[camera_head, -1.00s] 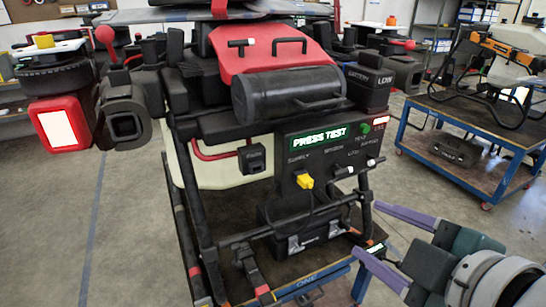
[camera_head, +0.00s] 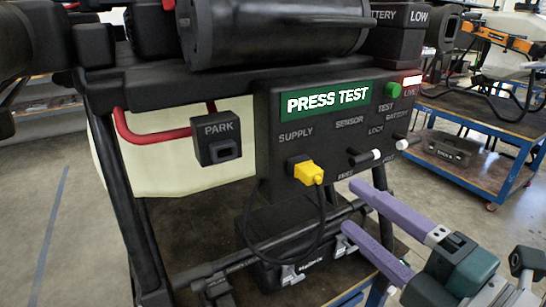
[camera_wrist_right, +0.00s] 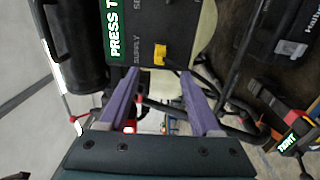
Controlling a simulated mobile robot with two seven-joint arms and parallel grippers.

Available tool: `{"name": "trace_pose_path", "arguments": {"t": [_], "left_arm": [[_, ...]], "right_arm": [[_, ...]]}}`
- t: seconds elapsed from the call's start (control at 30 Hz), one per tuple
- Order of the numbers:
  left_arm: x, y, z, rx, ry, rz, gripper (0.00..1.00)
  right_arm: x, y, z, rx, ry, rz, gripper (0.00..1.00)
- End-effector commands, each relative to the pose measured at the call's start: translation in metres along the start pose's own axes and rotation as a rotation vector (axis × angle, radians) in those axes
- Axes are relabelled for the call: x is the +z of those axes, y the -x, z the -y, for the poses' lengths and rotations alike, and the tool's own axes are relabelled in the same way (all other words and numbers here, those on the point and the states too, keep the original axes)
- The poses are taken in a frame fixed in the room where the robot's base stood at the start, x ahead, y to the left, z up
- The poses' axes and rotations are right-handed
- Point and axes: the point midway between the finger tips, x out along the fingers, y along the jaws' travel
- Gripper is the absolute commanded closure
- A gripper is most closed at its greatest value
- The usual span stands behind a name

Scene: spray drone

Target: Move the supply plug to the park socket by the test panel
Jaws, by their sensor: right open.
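The yellow supply plug (camera_head: 308,173) sits in the SUPPLY socket on the dark test panel (camera_head: 275,110), with a black cable hanging below it. It also shows in the right wrist view (camera_wrist_right: 160,52), ahead of the fingers and between their lines. The black PARK socket (camera_head: 223,147) hangs to the left of the panel, its dark opening empty. My right gripper (camera_head: 350,206) is open and empty, with purple fingers, to the lower right of the plug and apart from it. It also shows in the right wrist view (camera_wrist_right: 165,85). My left gripper is out of view.
A SENSOR and lock lever pair (camera_head: 364,158) sticks out right of the plug. A black case (camera_head: 285,255) and frame tubes lie below the panel. A black cylinder (camera_head: 275,30) hangs above. A blue-framed cart (camera_head: 475,170) stands at the right.

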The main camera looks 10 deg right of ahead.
Motion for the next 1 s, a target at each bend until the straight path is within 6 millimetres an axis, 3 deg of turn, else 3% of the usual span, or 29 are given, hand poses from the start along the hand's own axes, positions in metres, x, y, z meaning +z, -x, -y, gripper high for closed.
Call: {"name": "trace_pose_path", "arguments": {"t": [0.27,0.7,1.0], "left_arm": [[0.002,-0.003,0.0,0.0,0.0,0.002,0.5],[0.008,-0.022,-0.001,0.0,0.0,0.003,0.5],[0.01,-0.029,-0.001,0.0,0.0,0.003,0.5]], "right_arm": [[0.0,-0.006,0.001,-0.001,-0.002,0.001,0.35],[0.0,-0.065,0.002,0.001,-0.003,0.001,0.35],[0.0,-0.088,0.001,-0.001,-0.003,0.002,0.35]]}}
